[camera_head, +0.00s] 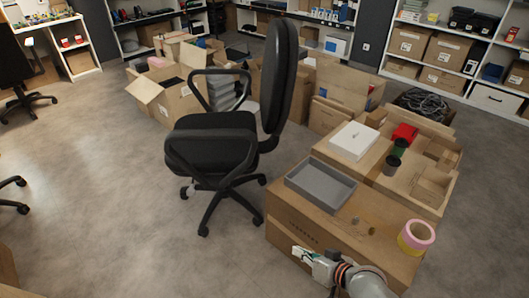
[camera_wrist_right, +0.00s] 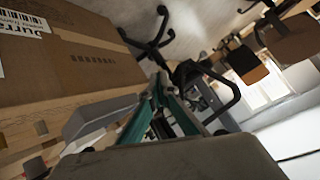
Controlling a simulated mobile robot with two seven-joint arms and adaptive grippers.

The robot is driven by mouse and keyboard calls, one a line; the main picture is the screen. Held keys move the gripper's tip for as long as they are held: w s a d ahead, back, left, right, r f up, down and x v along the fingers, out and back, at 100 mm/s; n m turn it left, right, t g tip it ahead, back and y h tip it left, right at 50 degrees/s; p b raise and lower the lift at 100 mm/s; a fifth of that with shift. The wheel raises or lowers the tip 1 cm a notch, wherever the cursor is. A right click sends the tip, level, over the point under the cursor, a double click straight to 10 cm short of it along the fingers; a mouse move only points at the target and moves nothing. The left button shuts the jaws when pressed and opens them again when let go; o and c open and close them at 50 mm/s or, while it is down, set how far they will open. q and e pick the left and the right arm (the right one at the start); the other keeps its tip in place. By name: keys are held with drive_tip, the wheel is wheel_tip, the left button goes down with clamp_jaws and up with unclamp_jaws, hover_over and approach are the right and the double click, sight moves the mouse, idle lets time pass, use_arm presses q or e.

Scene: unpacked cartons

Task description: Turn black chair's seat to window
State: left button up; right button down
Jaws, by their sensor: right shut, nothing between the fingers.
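The black chair (camera_head: 212,145) stands upright on the floor in the middle of the head view. Its tall backrest (camera_head: 279,75) is on the right and its seat front points to the left of the picture. Two loop armrests flank the seat. My right gripper (camera_head: 308,258) is at the bottom of the head view, shut and empty, beside the front carton and apart from the chair. In the right wrist view its fingers (camera_wrist_right: 160,98) come together, with a black chair's base (camera_wrist_right: 152,40) beyond. No window can be made out for certain in the head view. My left gripper is out of view.
A large carton (camera_head: 300,222) stands right of the chair, bearing a grey tray (camera_head: 321,183) and a pink-yellow tape roll (camera_head: 416,236). Open cartons (camera_head: 172,95) stand behind the chair. Another black chair (camera_head: 18,75) is at far left. The floor (camera_head: 95,175) left of the chair is clear.

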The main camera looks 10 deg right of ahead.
drive_tip(key=w+d+f+m+y+b, duration=0.1)
drive_tip(key=w+f+m+y+b, duration=0.3)
drive_tip(key=w, duration=0.6)
drive_tip(key=w+d+r+m+y+b, duration=0.1)
drive_tip(key=w+m+b, duration=0.1)
drive_tip(key=w+b, duration=0.6)
drive_tip(key=w+d+r+m+t+y+b, duration=0.3)
drive_tip(key=w+d+r+m+y+b, duration=0.25)
drive_tip(key=w+r, duration=0.65)
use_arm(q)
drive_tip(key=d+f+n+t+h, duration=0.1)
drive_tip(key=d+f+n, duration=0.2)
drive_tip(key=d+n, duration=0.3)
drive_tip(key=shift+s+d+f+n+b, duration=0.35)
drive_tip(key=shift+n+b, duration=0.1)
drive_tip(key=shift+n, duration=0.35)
use_arm(e)
drive_tip(key=w+a+r+n, duration=0.1)
drive_tip(key=w+a+r, duration=0.2)
drive_tip(key=w+a, duration=0.4)
drive_tip(key=shift+w+a+t+h, duration=0.2)
drive_tip(key=shift+a+t+h, duration=0.15)
drive_tip(key=shift+a, duration=1.05)
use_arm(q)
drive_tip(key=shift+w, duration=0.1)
use_arm(e)
drive_tip(key=shift+a+r, duration=0.1)
